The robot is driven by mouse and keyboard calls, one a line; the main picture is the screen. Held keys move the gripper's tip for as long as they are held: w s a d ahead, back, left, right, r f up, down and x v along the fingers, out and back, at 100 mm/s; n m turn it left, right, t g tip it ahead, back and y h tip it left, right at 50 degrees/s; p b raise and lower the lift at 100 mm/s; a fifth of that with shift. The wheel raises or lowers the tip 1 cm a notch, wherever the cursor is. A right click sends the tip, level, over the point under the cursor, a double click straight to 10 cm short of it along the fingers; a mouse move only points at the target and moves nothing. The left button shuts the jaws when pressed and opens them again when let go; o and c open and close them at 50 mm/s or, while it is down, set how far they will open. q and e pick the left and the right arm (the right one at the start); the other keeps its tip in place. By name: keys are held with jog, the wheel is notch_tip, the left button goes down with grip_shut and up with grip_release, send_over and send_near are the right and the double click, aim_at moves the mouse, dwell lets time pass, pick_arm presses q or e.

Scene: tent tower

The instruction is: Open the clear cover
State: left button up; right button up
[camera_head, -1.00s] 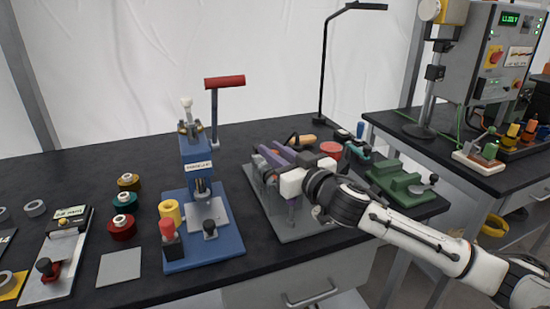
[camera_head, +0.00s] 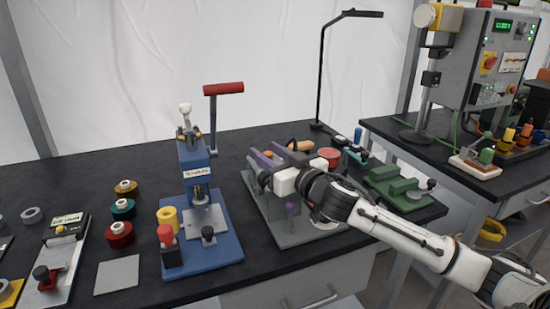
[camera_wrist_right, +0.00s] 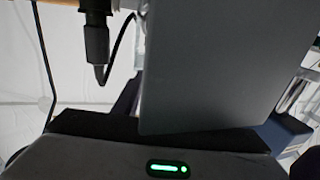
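A fixture on a grey base plate (camera_head: 300,237) stands on the bench right of the blue press, with purple parts (camera_head: 262,160) on it. My right gripper (camera_head: 264,181) is over this fixture, at its left part, and its white body hides much of it. I cannot make out the clear cover for certain in the head view. In the right wrist view a flat grey panel (camera_wrist_right: 215,65) stands close in front of the gripper; it may be the cover. The fingertips are hidden, so their opening and any contact cannot be told. My left gripper is not in view.
The blue press (camera_head: 205,240) with a red-handled lever (camera_head: 223,89) stands left of the fixture. A green fixture (camera_head: 397,188) and a black lamp post (camera_head: 321,75) stand right of and behind it. Spools (camera_head: 120,233) lie further left.

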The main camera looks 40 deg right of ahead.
jog(key=s, duration=1)
jog(key=shift+a, duration=0.45)
